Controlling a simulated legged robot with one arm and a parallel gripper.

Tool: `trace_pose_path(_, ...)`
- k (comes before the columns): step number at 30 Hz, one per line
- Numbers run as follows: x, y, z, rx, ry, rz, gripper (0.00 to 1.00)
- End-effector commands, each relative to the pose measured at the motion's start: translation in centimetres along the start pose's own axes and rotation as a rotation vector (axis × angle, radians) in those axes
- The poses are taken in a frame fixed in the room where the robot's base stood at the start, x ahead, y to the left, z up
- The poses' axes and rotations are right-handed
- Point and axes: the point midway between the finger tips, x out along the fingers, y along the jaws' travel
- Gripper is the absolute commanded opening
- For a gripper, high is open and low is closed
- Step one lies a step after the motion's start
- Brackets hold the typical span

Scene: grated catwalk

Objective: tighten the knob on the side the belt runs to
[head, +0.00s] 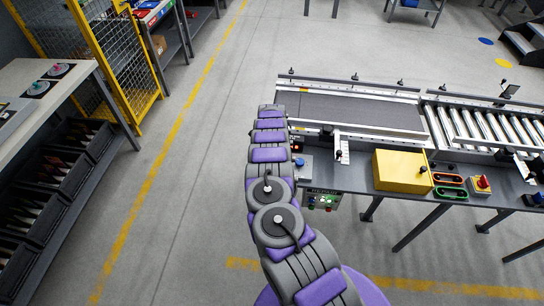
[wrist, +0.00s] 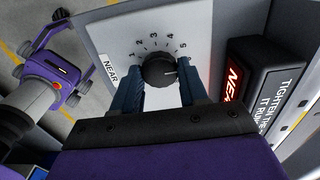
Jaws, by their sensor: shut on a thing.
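Beside the plate a dark display (wrist: 237,85) shows NEAR in red, next to a partly cut-off sign (wrist: 287,92) beginning TIGHTEN THE. In the head view the dark belt (head: 360,111) lies right of my arm, which hides gripper and knob.
A roller conveyor (head: 485,122) continues right of the belt. A yellow box (head: 402,171) and a red switch (head: 483,183) sit on the front ledge. A bench (head: 45,85) and yellow mesh fence (head: 105,45) stand left; open floor lies between.

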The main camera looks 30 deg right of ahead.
Motion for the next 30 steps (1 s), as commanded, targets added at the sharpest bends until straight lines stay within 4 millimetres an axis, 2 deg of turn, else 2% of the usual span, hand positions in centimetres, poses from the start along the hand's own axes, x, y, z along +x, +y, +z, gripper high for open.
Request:
trace_pose_path(1,-0.2,-0.2,0.2,-0.002,-0.004,-0.008,0.44)
trace_pose_path(9,-0.2,-0.1,0.1,-0.001,-0.003,-0.004,0.68)
trace_pose_path(19,-0.7,-0.1,0.1,-0.001,-0.003,-0.004,0.68)
trace_pose_path(25,-3.6,0.0,0.2,-0.003,-0.005,-0.005,0.68)
trace_pose_path(30,-7.6,-0.2,0.3,-0.002,-0.007,-0.009,0.68)
